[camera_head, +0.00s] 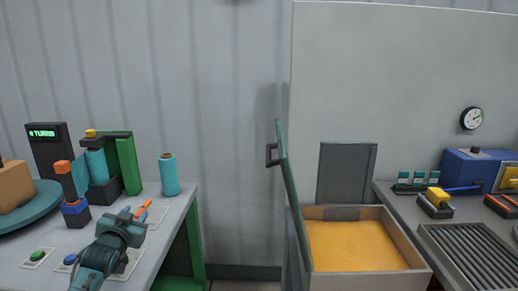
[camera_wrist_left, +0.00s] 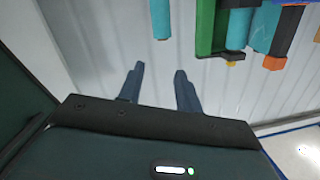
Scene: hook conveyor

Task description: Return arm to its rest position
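My left gripper (camera_head: 133,210) is over the front of the left table in the head view, its arm coming in from the lower left. In the left wrist view its two fingers (camera_wrist_left: 158,72) stand apart with nothing between them. My right arm and gripper are in neither view.
The left table (camera_head: 165,237) carries a teal spool (camera_head: 169,175), a green stand (camera_head: 127,165), an orange-topped post (camera_head: 64,180) and a green button (camera_head: 37,255). An open box (camera_head: 420,278) with a raised door (camera_head: 288,195) stands right of centre. A gap separates it from the table.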

